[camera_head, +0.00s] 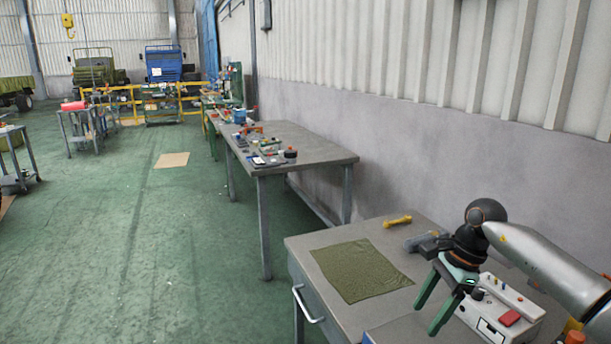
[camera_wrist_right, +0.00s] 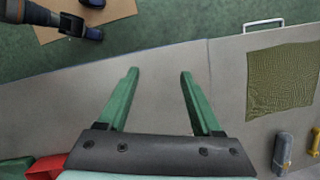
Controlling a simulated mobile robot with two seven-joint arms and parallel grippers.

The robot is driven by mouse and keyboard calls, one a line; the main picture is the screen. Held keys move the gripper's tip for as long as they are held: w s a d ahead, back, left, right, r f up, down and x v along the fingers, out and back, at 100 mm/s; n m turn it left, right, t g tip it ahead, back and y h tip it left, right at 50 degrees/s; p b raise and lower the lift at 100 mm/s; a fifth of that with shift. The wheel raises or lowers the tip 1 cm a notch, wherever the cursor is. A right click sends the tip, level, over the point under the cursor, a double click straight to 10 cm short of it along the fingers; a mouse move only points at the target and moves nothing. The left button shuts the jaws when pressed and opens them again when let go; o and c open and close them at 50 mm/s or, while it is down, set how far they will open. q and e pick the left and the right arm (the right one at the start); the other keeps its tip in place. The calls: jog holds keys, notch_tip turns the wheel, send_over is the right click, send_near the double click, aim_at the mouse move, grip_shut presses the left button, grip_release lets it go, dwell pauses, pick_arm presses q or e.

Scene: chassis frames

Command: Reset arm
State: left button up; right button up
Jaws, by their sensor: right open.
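My right gripper (camera_head: 426,320) hangs over the near workbench (camera_head: 307,249) at the lower right of the head view. Its two green fingers are apart with nothing between them. In the right wrist view the open fingers (camera_wrist_right: 160,72) point over a bare grey stretch of the bench top (camera_wrist_right: 165,110). No left gripper shows clearly in either view.
An olive cloth (camera_head: 361,270) lies flat on the bench, with a yellow tool (camera_head: 397,221) behind it. A white box with a red button (camera_head: 509,318) stands beside my right gripper. A longer cluttered table (camera_head: 325,150) stands beyond.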

jog(key=s+a+f+m+t+y, duration=0.2)
jog(key=s+a+m+t+y, duration=0.15)
jog(key=a+m+y, duration=0.65)
jog(key=s+a+f+m+t+y, duration=0.25)
jog(key=s+a+m+y, duration=0.4)
jog(key=a, duration=0.85)
jog(key=s+d+f+m+t+h, duration=0.1)
jog(key=d+f+m+t+h, duration=0.5)
jog(key=m, duration=0.7)
jog(key=s+d+f+m+t+h, duration=0.1)
jog(key=d+f+m+t+h, duration=0.35)
jog(key=m, duration=0.85)
jog(key=s+d+f+m+g+h, duration=0.3)
jog(key=s+f+m, duration=0.2)
jog(key=s+f, duration=0.1)
jog(key=s+d+f+m+g+h, duration=0.4)
jog(key=s+f, duration=0.3)
jog(key=s, duration=0.2)
jog(key=shift+s+d+f+m+p, duration=0.2)
jog(key=shift+m+p, duration=0.25)
jog(key=shift+m, duration=0.4)
